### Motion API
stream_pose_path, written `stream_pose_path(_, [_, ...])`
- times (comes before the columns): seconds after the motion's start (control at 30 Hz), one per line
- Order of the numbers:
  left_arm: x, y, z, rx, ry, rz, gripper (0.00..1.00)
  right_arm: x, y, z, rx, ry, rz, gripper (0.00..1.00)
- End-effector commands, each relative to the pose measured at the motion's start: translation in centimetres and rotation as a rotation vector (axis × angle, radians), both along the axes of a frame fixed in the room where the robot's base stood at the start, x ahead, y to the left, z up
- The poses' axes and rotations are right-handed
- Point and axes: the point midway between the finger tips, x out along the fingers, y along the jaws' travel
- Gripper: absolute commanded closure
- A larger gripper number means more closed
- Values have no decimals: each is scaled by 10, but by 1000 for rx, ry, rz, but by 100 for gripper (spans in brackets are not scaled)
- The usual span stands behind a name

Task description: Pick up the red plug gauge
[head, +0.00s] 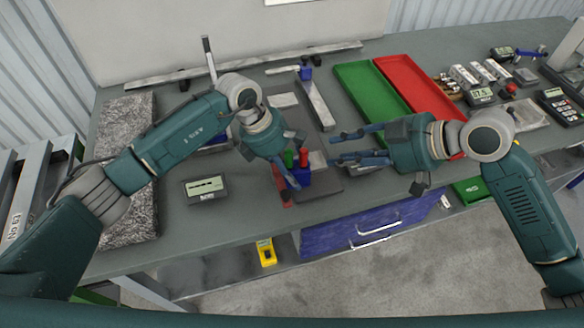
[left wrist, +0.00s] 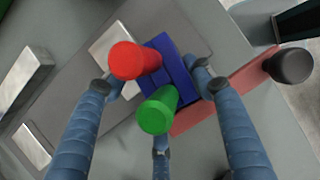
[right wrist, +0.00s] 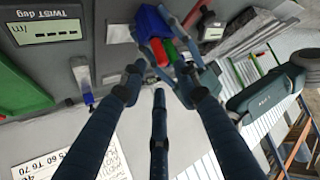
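The red plug gauge (head: 303,157) stands upright beside a green one (head: 288,158) in a small blue block (head: 300,178) near the table's front edge. In the left wrist view the red gauge's round end (left wrist: 133,60) and the green end (left wrist: 158,110) face the camera, above the blue block (left wrist: 180,78). My left gripper (head: 290,172) is open above the block, its fingers spread around the gauges. I see no grip on either. My right gripper (head: 345,150) is open and empty, right of the block. The right wrist view shows the red gauge (right wrist: 160,52) ahead, beyond its fingers.
A green tray (head: 371,92) and a red tray (head: 418,88) lie behind my right gripper. A digital readout (head: 205,188) stands left of the block, and a granite slab (head: 125,130) lies farther left. A flat red bar (left wrist: 215,103) with a black knob (left wrist: 290,65) lies beside the block.

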Motion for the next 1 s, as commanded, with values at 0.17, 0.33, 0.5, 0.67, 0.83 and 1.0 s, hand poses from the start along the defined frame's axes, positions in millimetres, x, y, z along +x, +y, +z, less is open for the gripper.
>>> stream_pose_path(0.17, [0,0,0,0,-1,0,77,0,0,0,0,0,0,69])
stream_pose_path(0.33, [1,1,0,0,-1,0,77,0,0,0,0,0,0,69])
stream_pose_path(0.5, [1,1,0,0,-2,1,77,-2,-2,-5,23,7,11,53])
stream_pose_path(0.67, [1,1,0,0,-1,2,77,-6,-14,-19,126,3,47,53])
stream_pose_path(0.83, [1,1,0,0,-1,2,77,-5,-33,-27,235,-37,48,53])
stream_pose_path(1.0, [1,1,0,0,-2,2,77,1,-35,-31,278,-67,38,53])
